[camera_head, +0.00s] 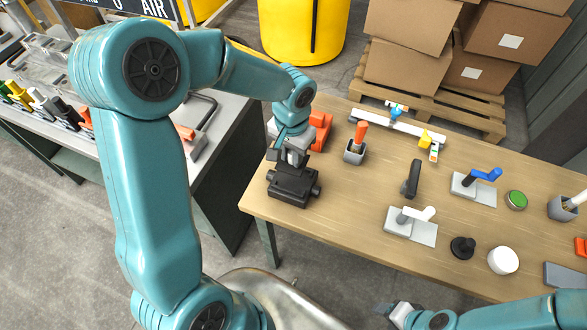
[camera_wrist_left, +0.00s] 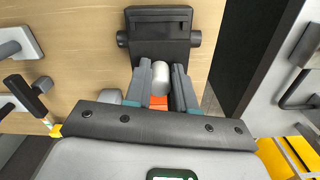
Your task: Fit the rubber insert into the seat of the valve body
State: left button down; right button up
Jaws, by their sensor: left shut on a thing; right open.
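The dark block with round stubs on both sides, which I take as the valve body (camera_head: 292,187), stands at the table's left front corner. It also shows at the top of the left wrist view (camera_wrist_left: 160,35). My left gripper (camera_head: 294,155) is just behind it and shut on a short pale grey cylinder (camera_wrist_left: 160,76), which I take as the rubber insert. The cylinder's end is close to the block; I cannot tell if they touch. The seat is not clearly visible. My right gripper (camera_head: 388,311) is open at the bottom edge, off the table's front.
An orange-red part (camera_head: 321,130) stands close behind my left gripper. A grey cup with an orange-handled tool (camera_head: 355,151), a black handle (camera_head: 411,179), lever fixtures (camera_head: 411,226), a black knob (camera_head: 462,248) and a white disc (camera_head: 503,260) stand further right. Bare wood lies between.

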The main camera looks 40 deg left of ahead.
aim_at(293, 180)
pick_arm(q)
notch_tip(293, 180, down, 7)
jog(key=shift+f, duration=0.2)
jog(key=shift+w+f, duration=0.1)
jog(key=shift+f, duration=0.2)
jog(key=shift+d, duration=0.1)
jog(key=shift+f, duration=0.1)
jog(key=c, duration=0.9)
grip_release()
jog(key=shift+c, duration=0.2)
